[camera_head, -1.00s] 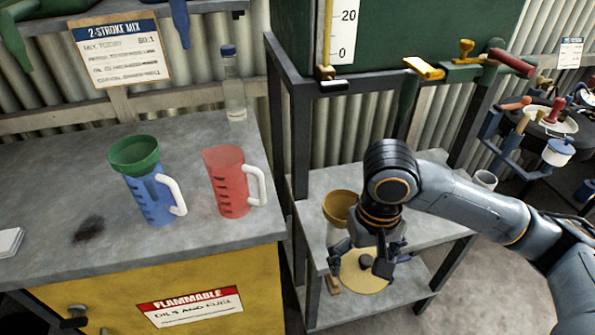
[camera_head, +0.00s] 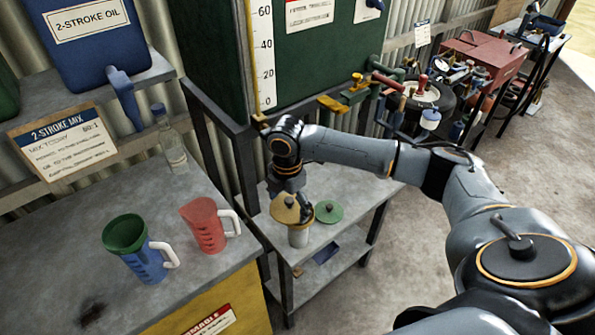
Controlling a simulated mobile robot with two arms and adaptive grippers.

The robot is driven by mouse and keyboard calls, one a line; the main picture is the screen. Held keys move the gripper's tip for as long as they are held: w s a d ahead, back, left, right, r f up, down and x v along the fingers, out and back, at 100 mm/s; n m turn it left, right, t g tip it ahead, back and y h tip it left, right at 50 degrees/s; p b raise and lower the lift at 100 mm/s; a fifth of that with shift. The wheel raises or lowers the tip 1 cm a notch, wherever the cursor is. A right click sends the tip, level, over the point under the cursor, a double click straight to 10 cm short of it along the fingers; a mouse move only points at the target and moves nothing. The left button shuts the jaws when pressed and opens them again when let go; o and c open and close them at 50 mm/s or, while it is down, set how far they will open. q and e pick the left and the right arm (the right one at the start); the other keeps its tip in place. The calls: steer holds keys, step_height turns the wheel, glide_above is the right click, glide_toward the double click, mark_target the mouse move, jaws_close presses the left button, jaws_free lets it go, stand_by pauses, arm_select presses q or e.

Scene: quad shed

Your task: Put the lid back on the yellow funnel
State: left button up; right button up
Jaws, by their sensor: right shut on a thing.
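The yellow lid (camera_head: 283,214), a round disc with a dark knob, is held by my right gripper (camera_head: 290,199), whose fingers are shut on the knob. The lid is over the yellow funnel, at the top of a pale jug (camera_head: 299,238) on the grey metal stand. The lid looks slightly left of the jug's centre. It hides most of the funnel, and I cannot tell whether the lid rests on the rim or hovers just above it. My left gripper is not in view.
A green lid (camera_head: 328,212) lies on the stand (camera_head: 350,190), right of the jug. On the bench at left are a blue jug (camera_head: 147,264) with a green funnel (camera_head: 124,232), a red jug (camera_head: 203,226) and a clear bottle (camera_head: 172,147). A green tank stands behind.

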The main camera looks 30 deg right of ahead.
mark_target(297, 205)
steer(key=d+n+p, duration=0.1)
steer(key=w+d+r+n, duration=0.1)
steer(key=d+n+p, duration=0.1)
steer(key=n, duration=0.1)
steer(key=shift+w+d+r+p, duration=0.15)
steer(key=shift+w+r+p, duration=0.1)
steer(key=shift+r+p, duration=0.1)
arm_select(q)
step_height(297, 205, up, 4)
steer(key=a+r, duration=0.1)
arm_select(e)
steer(key=shift+w+d+f+n, duration=0.15)
steer(key=shift+d+n, duration=0.2)
steer(key=shift+n, duration=0.15)
step_height(297, 205, down, 5)
steer(key=b, duration=0.5)
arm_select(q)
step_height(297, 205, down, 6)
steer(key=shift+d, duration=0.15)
arm_select(e)
steer(key=shift+f, duration=0.7)
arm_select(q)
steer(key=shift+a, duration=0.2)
